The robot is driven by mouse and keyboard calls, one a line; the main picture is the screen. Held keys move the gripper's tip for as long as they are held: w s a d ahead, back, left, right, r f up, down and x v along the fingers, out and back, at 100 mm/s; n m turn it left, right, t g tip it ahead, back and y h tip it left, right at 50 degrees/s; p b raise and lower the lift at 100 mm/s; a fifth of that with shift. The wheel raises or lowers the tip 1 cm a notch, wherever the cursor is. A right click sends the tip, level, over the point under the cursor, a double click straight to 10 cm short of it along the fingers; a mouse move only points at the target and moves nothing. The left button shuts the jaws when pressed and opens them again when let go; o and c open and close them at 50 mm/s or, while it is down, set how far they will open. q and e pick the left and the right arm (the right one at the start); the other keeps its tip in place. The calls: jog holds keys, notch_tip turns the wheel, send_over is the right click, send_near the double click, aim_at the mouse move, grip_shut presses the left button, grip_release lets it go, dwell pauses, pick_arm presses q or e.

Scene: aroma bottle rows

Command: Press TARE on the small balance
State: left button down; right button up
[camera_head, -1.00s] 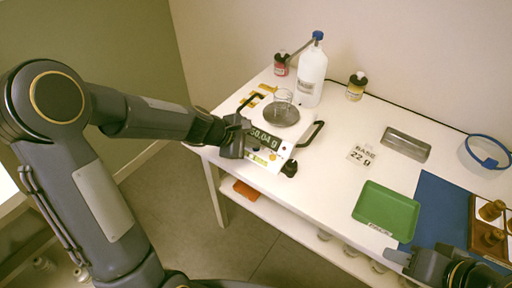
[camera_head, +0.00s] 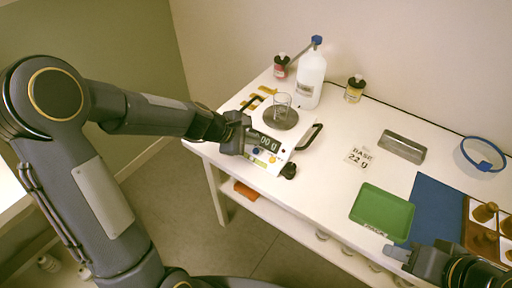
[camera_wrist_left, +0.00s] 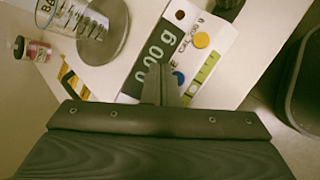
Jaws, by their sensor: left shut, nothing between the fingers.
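The small balance (camera_head: 265,157) stands at the table's left front, with a glass beaker (camera_head: 281,103) on its round grey pan (camera_head: 281,118). Its display (camera_wrist_left: 156,50) reads 0.00 g in the left wrist view. Beside the display are a dark red spot (camera_wrist_left: 180,15), a yellow button (camera_wrist_left: 201,40) and a blue button (camera_wrist_left: 178,76) partly behind my fingertips. My left gripper (camera_wrist_left: 160,84) is shut and empty over the front panel, close to the blue button; I cannot tell whether it touches. My right gripper (camera_head: 397,254) is at the lower right, its jaw state unclear.
A white bottle (camera_head: 310,80) and two small bottles, red-labelled (camera_head: 281,68) and amber (camera_head: 354,90), stand behind. A card marked 22 g (camera_head: 359,157), a grey metal block (camera_head: 402,147), a green tray (camera_head: 382,210) and a blue mat (camera_head: 435,205) lie to the right.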

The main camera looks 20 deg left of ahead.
aim_at(252, 153)
pick_arm(q)
notch_tip(252, 153, up, 4)
jog(key=p, duration=0.2)
jog(key=shift+f+p, duration=0.15)
jog(key=shift+p, duration=0.2)
dwell(0.4)
jog(key=s+a+r+m+p, duration=0.1)
jog(key=s+r+m+p, duration=0.1)
jog(key=s+r+m, duration=0.8)
jog(key=s+a+m+y, duration=0.1)
jog(key=s+a+m, duration=0.1)
jog(key=s, duration=0.6)
jog(key=s+a+r+m+g+y+p, duration=0.1)
jog(key=s+m, duration=0.3)
jog(key=s, duration=0.5)
jog(key=shift+a+m+y, duration=0.3)
jog(key=shift+a, duration=0.15)
